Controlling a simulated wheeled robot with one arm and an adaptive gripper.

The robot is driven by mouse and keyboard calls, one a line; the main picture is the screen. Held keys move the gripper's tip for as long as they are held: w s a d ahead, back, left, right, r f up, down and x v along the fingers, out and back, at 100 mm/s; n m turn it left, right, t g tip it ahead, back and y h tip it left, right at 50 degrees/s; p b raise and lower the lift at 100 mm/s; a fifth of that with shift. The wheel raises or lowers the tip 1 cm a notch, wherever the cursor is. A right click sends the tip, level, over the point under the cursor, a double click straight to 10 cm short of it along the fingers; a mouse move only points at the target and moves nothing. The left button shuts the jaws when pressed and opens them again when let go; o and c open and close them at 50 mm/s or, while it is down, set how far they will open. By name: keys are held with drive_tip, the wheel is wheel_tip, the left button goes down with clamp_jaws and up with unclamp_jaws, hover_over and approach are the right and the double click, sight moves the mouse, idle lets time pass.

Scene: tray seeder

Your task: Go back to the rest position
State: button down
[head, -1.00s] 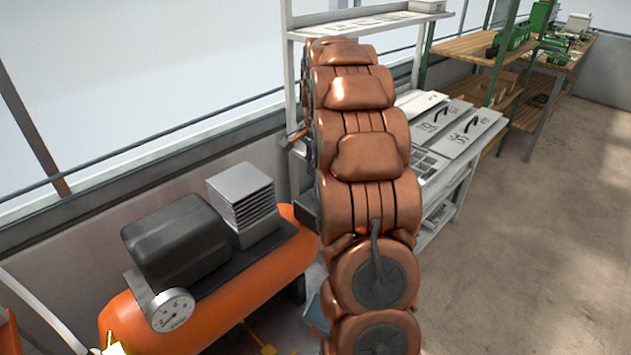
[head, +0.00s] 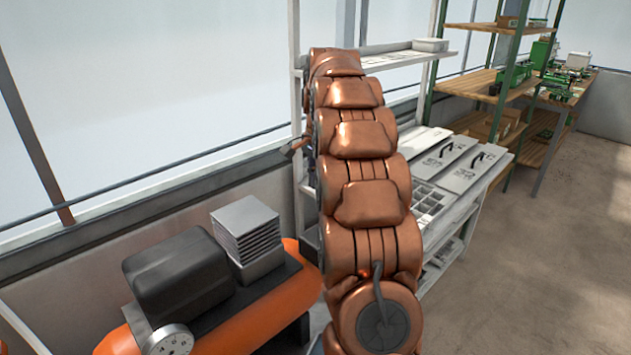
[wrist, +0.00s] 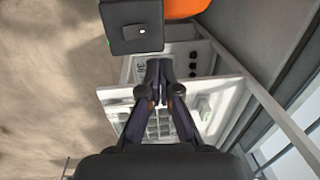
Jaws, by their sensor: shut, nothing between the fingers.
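My gripper (wrist: 159,72) shows in the wrist view with its two dark fingers together and nothing between them. Below it in that view is the white shelf bench with a divided tray (wrist: 160,125). In the head view my copper arm stands upright in the middle, in front of the white shelf unit. The gripper itself is hidden from the head view.
An orange compressor (head: 270,315) with a black motor cover (head: 180,275) stands at the lower left. White panels with black handles (head: 470,165) lie on the white bench. Wooden shelves (head: 480,85) with green posts stand behind. The floor (head: 560,270) at right is clear.

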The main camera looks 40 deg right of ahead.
drive_tip(key=shift+a, duration=0.1)
idle(0.3)
drive_tip(key=s+a+n+g, duration=0.1)
drive_tip(key=s+a+n, duration=0.4)
drive_tip(key=a, duration=0.6)
drive_tip(key=s+a+n+g, duration=0.1)
drive_tip(key=s+a+n, duration=0.2)
drive_tip(key=s+a, duration=0.65)
drive_tip(key=s+a+f+n, duration=0.2)
drive_tip(key=s+a+n, duration=0.1)
drive_tip(key=s, duration=0.3)
drive_tip(key=s+a+f+n, duration=0.3)
drive_tip(key=s+a, duration=0.1)
drive_tip(key=s, duration=0.3)
drive_tip(key=s+a+f+n+g, duration=0.1)
drive_tip(key=s+a+f+n, duration=0.1)
drive_tip(key=s, duration=0.5)
drive_tip(key=shift+a+f+n, duration=0.25)
drive_tip(key=shift+a+n, duration=0.45)
drive_tip(key=shift+a, duration=0.55)
drive_tip(key=shift+s, duration=0.1)
